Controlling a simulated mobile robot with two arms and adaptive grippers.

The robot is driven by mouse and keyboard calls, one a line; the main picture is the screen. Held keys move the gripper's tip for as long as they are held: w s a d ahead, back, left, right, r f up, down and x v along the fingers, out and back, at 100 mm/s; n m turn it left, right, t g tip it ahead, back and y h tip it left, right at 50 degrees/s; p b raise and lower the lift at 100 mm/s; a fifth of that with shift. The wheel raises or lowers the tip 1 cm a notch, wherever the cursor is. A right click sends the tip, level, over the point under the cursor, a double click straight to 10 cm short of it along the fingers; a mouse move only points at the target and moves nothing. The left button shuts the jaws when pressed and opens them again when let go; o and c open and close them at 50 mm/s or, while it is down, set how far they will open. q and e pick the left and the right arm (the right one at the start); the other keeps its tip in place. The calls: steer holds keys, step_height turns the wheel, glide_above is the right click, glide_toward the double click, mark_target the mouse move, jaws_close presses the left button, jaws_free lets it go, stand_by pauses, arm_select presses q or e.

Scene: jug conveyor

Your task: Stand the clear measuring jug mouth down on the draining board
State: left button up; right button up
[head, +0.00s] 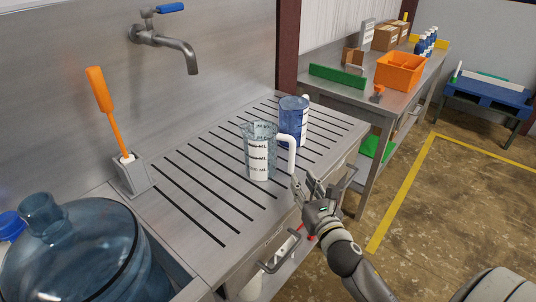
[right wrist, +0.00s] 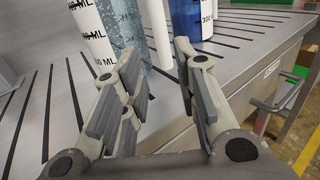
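The clear measuring jug (head: 260,160) stands on the draining board (head: 185,205), its wider open end up, with a white scale label on its side. Its white handle (head: 291,152) points right, toward my right gripper. In the right wrist view the clear jug (right wrist: 126,28) is cut off by the top edge. My right gripper (head: 307,186) is open and empty, just right of and in front of the handle. In the right wrist view the handle (right wrist: 160,35) shows beyond the gap between the fingers (right wrist: 164,68), not clasped. My left gripper is not in view.
A blue jug (head: 293,117) stands close behind the clear one. A brush holder (head: 133,178) with an orange-handled brush and a large blue bottle (head: 75,255) are at left. A tap (head: 170,42) is above. The board's front left is clear.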

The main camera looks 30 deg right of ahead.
mark_target(293, 163)
steer(key=w, duration=0.2)
steer(key=w+d, duration=0.1)
steer(key=w, duration=0.2)
steer(key=shift+p, duration=0.35)
steer(key=shift+w+d+r, duration=0.15)
steer(key=shift+w, duration=0.3)
steer(key=w, duration=0.2)
steer(key=w+d+p, duration=0.1)
steer(key=w, duration=0.1)
steer(key=shift+c, duration=0.4)
jaws_close()
